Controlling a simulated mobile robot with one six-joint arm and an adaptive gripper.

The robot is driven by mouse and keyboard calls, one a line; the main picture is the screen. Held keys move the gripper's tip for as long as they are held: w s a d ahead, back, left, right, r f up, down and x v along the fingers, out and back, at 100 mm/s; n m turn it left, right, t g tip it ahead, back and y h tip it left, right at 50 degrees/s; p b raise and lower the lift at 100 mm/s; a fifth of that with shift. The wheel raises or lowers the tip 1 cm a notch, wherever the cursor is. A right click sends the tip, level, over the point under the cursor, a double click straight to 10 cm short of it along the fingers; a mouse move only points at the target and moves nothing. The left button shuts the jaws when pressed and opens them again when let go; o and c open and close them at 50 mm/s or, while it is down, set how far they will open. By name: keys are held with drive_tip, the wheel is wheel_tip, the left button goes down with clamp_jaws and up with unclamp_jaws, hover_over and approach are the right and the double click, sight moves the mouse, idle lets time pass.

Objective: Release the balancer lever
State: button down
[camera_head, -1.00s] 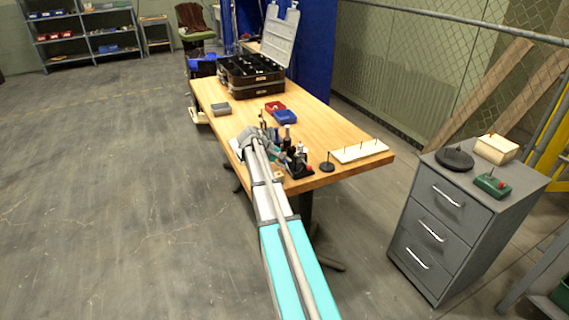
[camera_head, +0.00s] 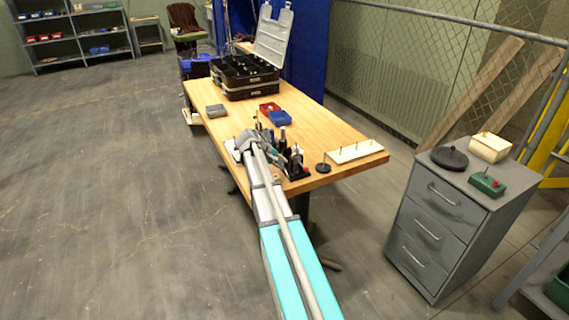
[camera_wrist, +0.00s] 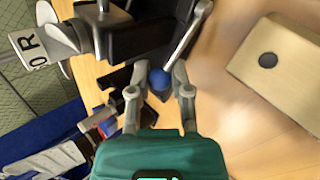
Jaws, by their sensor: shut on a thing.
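My gripper (camera_wrist: 160,74) shows in the wrist view as a teal body with two grey fingers. The fingers are closed around a blue ball knob (camera_wrist: 160,80) at the end of a slim silver lever (camera_wrist: 188,38). The lever slants up and right from the knob, beside a black device body (camera_wrist: 135,35). In the camera_head view, my arm reaches over the near edge of the wooden table (camera_head: 335,132) to a cluster of small dark devices (camera_head: 290,160). There the lever and fingertips are too small and covered to make out.
A white strip with upright pins (camera_head: 356,151) and a black round-based stand (camera_head: 323,167) sit to the right. A grey drawer cabinet (camera_head: 440,230) stands right. The left floor is clear.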

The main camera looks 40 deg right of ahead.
drive_tip(key=c, duration=0.5)
unclamp_jaws()
drive_tip(key=shift+c, duration=0.2)
